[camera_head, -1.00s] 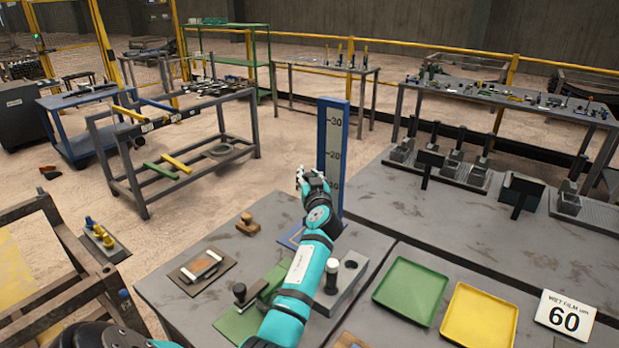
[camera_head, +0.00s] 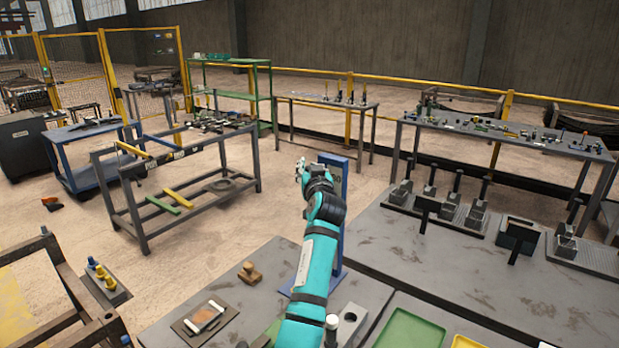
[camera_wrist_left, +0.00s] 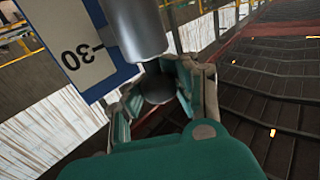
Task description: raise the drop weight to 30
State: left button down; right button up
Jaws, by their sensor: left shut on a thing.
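My left gripper (camera_head: 301,170) is raised in front of the upper part of the blue-edged scale post (camera_head: 343,230). In the left wrist view the gripper (camera_wrist_left: 160,95) is shut on a dark round knob (camera_wrist_left: 157,88) joined to a grey metal cylinder (camera_wrist_left: 135,25), which looks like the drop weight. In the head view my arm hides the weight and most of the scale's numbers. My right gripper is not in view.
A grey block with a hole (camera_head: 349,322) and a green tray (camera_head: 408,332) are near my forearm.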

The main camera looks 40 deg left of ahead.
pick_arm(q)
jog(key=shift+d+r, duration=0.15)
jog(key=c, duration=1.6)
grip_release()
jog(key=o, duration=0.6)
jog(key=shift+s+d+r, duration=0.35)
jog(key=shift+d, duration=0.05)
jog(key=shift+w+a+f, duration=0.15)
jog(key=shift+a+f, duration=0.05)
jog(key=v, duration=1.2)
jog(key=shift+d+r, duration=0.15)
